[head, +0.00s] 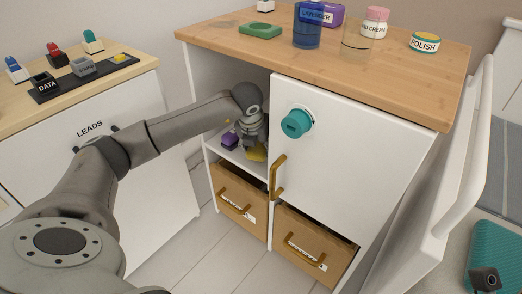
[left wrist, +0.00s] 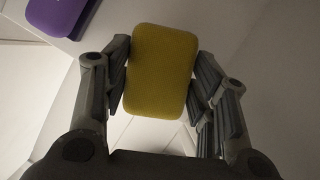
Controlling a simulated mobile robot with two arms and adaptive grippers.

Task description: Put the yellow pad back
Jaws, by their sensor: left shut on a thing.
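The yellow pad (left wrist: 160,70) is a rounded block held between the fingers of my left gripper (left wrist: 163,88), which is shut on it. In the head view the pad (head: 257,154) shows only in part, under my left gripper (head: 256,146), inside the open shelf space left of the white door. The gripper hides much of it. A purple pad (head: 230,139) lies on the shelf to the left of it; it also shows in the left wrist view (left wrist: 58,14) at upper left. I cannot tell whether the yellow pad touches the shelf. My right gripper is not in view.
The white cabinet door (head: 345,155) with a teal knob (head: 296,123) is just right of the arm. Cardboard drawers (head: 238,199) are below the shelf. A green pad (head: 260,30), a blue cup (head: 307,28) and jars stand on the wooden top (head: 290,55).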

